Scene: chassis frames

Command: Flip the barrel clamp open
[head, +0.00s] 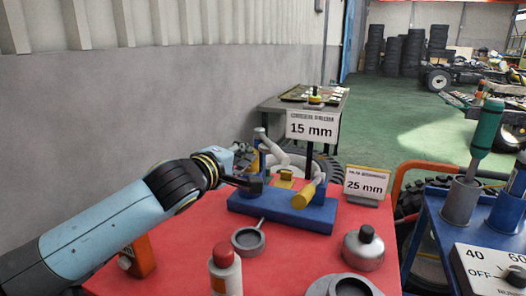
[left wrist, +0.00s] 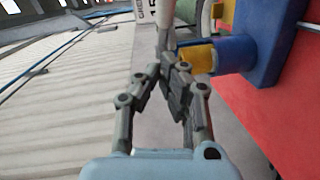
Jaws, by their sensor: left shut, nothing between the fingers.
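The barrel clamp has a blue base (head: 282,208) on the red table, with blue uprights, a pale lever (head: 270,147) leaning up at its left and a yellow cylinder (head: 308,193) at its right. My left gripper (head: 252,184) is at the clamp's left end, shut and empty. In the left wrist view the closed fingertips (left wrist: 177,78) are close to a pale rod (left wrist: 168,25) and a yellow block (left wrist: 198,59) beside the blue base (left wrist: 262,45). I cannot tell whether they touch. My right gripper is not in view.
On the red table (head: 195,245) stand a small grey cup with a handle (head: 249,240), a lidded grey pot (head: 364,249), a red-capped bottle (head: 225,270) and a 25 mm sign (head: 367,185). A 15 mm sign (head: 312,126) stands behind the clamp. A blue cart (head: 433,222) is at right.

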